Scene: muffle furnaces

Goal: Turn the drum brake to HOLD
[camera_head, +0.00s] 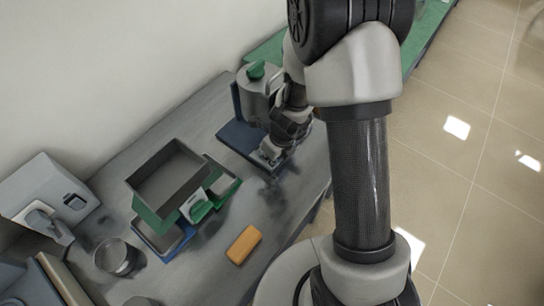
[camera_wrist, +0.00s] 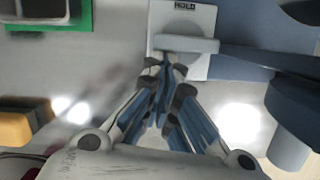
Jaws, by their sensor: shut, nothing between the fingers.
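The drum unit (camera_head: 258,90) is a grey cylinder with a green knob on a blue base (camera_head: 232,137) at the back of the bench. In the wrist view a white plate (camera_wrist: 198,15) carries the label HOLD. A grey brake lever (camera_wrist: 188,45) lies across the plate just below the label, and a blue bar (camera_wrist: 265,58) runs on to the right. My gripper (camera_wrist: 165,66) is shut and empty, its fingertips at the lever's left end; I cannot tell whether they touch it. In the head view my gripper (camera_head: 270,152) is low at the base's front edge, partly hiding the unit.
A green-edged open tray (camera_head: 172,180) stands to the left on the bench, with a green-and-white piece (camera_head: 197,203) at its front. An orange block (camera_head: 243,245) and a round metal cup (camera_head: 116,257) lie nearer. A white device (camera_head: 50,197) stands at far left.

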